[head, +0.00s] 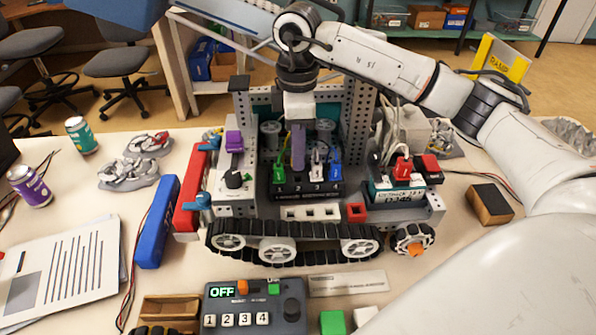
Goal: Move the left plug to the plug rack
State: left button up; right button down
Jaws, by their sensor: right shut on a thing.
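My right gripper (298,118) comes down from above the tracked robot (290,225) and points straight down. It is shut on an upright purple piece, seemingly a plug (298,150), directly over the black numbered block (308,190). I cannot tell whether the piece's lower end touches the block. A green plug (279,173) stands at the block's left end, a white plug (318,172) and a blue plug (335,172) to the right. Which piece is the plug rack is not clear from this view. My left gripper is out of view.
A control box (255,303) reading OFF sits in front of the tracked robot. Metal uprights (358,120) flank the block. A blue bar (158,222), papers (60,270) and cans (80,135) lie left. A wood-and-black block (490,204) lies right. My right arm covers the right side.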

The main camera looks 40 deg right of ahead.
jog(key=shift+r, duration=0.15)
jog(key=shift+r+p, duration=0.85)
jog(key=shift+r, duration=0.05)
